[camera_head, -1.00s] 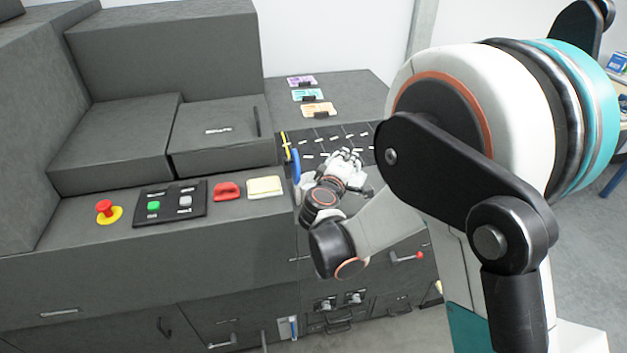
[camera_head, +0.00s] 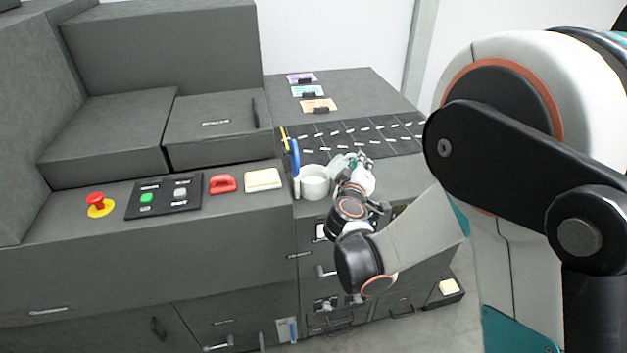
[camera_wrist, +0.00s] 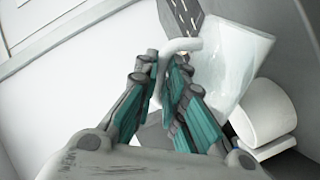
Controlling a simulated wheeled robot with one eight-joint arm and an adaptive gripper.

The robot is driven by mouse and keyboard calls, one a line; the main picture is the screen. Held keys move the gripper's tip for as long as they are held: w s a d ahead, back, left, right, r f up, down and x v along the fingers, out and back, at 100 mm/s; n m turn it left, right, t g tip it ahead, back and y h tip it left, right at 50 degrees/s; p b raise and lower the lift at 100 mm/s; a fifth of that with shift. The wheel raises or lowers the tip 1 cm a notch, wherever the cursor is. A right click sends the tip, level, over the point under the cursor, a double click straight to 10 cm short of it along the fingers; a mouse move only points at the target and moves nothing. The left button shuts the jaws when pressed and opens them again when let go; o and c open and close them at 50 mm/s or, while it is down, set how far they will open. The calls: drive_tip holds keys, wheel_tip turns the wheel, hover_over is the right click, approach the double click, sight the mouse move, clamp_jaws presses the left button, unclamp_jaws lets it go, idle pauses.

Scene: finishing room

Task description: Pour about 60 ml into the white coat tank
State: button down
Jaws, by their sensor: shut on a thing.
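My gripper (camera_head: 354,172) is over the counter's front right part. In the wrist view its fingers (camera_wrist: 166,68) are shut on the curved handle of a pale translucent jug (camera_wrist: 234,58). The jug looks tilted in that view; its contents cannot be made out. In the head view the jug (camera_head: 338,163) is mostly hidden by my gripper. A white round container (camera_head: 313,184) stands on the counter just left of my gripper. It also shows in the wrist view (camera_wrist: 266,113), close beside the jug. No readable label shows whether it is the white coat tank.
A blue upright handle (camera_head: 295,158) stands beside the container. A dark marked mat (camera_head: 385,133) lies behind. A red handle (camera_head: 222,183), a button panel (camera_head: 163,197) and a red stop button (camera_head: 97,201) are to the left. Drawers are below.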

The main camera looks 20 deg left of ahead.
drive_tip(key=shift+d+f+m+b, duration=0.25)
drive_tip(key=shift+m+b, duration=0.25)
drive_tip(key=shift+b, duration=0.1)
idle(1.4)
drive_tip(key=shift+d+f+b, duration=0.1)
drive_tip(key=shift+f+b, duration=0.1)
drive_tip(key=shift+b, duration=0.15)
drive_tip(key=shift+d+f+m+y+b, duration=0.3)
drive_tip(key=shift+d+m+b, duration=0.15)
drive_tip(key=shift+m+b, duration=0.3)
drive_tip(key=d+f+m+t+b, duration=0.1)
drive_tip(key=d+f+m+b, duration=0.3)
drive_tip(key=b, duration=0.5)
drive_tip(key=d+m, duration=0.2)
drive_tip(key=m, duration=0.1)
drive_tip(key=shift+s+f+t+y, duration=0.25)
drive_tip(key=shift+f+t+y, duration=0.05)
drive_tip(key=shift+y, duration=0.1)
